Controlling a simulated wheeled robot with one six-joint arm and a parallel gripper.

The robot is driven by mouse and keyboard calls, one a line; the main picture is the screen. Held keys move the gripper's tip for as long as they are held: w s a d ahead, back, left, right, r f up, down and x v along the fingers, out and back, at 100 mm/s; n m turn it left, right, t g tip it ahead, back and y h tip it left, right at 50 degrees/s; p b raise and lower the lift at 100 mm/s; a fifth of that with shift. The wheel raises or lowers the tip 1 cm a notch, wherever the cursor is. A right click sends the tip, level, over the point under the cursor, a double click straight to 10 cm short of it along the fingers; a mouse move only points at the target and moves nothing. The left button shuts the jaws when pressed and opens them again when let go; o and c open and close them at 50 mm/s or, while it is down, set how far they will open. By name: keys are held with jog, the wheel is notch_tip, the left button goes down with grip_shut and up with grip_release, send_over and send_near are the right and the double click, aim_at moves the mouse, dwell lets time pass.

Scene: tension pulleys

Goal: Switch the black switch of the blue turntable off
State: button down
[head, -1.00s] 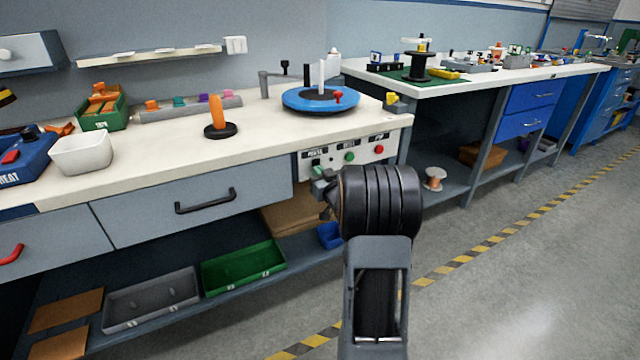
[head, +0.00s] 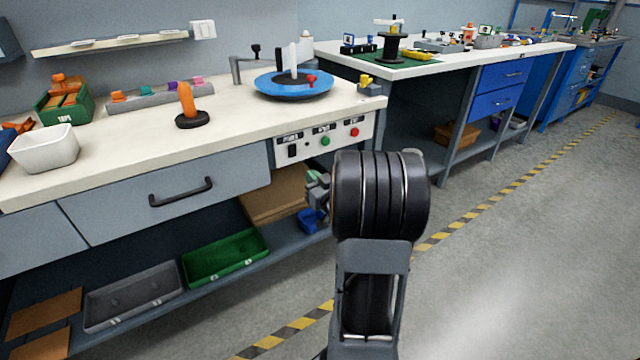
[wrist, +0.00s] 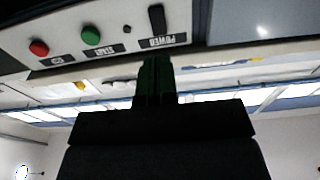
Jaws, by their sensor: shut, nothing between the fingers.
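The blue turntable (head: 265,85) sits on the white bench top, with a white upright and a red knob on it. Below it, on the bench's front panel, is the black switch (head: 292,151), left of a green and a red button. The wrist view shows the switch (wrist: 157,18) upside down above its POWER label. I cannot tell its on or off position. My gripper (head: 312,183) is below and in front of the panel, partly hidden by my arm. In the wrist view its shut, empty fingers (wrist: 155,65) point toward the switch, apart from it.
The panel has a green button (head: 325,141) and a red button (head: 354,132). A grey drawer (head: 120,190) with a black handle is to the left. An orange peg on a black base (head: 188,108) stands on the bench. A green tray (head: 225,258) lies on the lower shelf. Open floor is at right.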

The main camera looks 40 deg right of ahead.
jog(key=shift+s+a+f, duration=0.1)
jog(key=shift+s+a, duration=0.05)
jog(key=shift+s, duration=0.75)
jog(key=shift+s+a+f, duration=0.1)
jog(key=shift+s, duration=0.8)
